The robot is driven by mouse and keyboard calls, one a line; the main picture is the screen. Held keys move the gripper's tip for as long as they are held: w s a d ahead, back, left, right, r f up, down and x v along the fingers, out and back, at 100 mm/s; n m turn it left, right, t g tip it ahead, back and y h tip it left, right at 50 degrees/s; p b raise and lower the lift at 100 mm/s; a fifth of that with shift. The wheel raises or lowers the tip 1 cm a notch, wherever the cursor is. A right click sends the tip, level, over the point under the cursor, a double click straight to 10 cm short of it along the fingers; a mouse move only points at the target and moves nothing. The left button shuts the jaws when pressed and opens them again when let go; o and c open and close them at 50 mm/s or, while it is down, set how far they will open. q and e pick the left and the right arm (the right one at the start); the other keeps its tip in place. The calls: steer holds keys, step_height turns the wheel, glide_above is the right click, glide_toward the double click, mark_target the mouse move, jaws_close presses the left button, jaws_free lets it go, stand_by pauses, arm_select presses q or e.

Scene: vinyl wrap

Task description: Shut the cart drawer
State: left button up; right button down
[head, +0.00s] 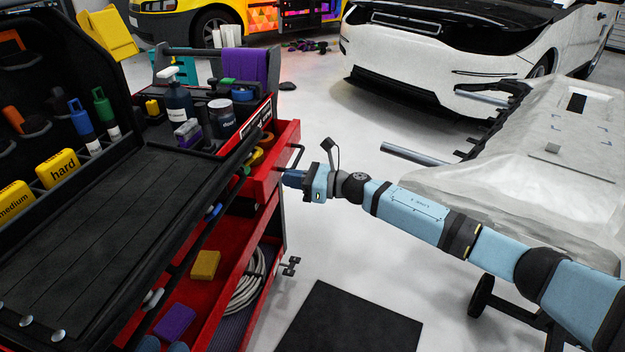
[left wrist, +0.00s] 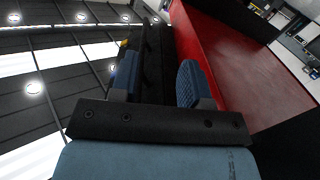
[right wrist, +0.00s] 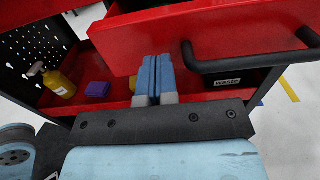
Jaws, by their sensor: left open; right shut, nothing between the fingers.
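The red cart drawer (head: 285,145) stands out from the cart's side, with tape rolls in it and a black handle (head: 296,156) on its front.
Bottles and a dark cup (head: 222,118) stand on the cart top. A covered panel on a stand (head: 520,150) is at right.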

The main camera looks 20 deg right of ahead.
mark_target(252, 172)
steer(key=shift+x, duration=1)
steer(key=b+x, duration=0.2)
steer(key=x, duration=0.6)
steer(key=shift+f, duration=0.1)
steer(key=shift+w+a+b, duration=0.15)
steer(key=shift+b, duration=0.15)
steer(key=shift+r, duration=0.3)
arm_select(q)
steer(key=shift+w+f+m+g, duration=0.15)
steer(key=shift+f+m+g, duration=0.15)
steer(key=shift+f+m, duration=0.3)
steer(key=shift+f, duration=0.15)
arm_select(e)
steer(key=shift+r, duration=0.1)
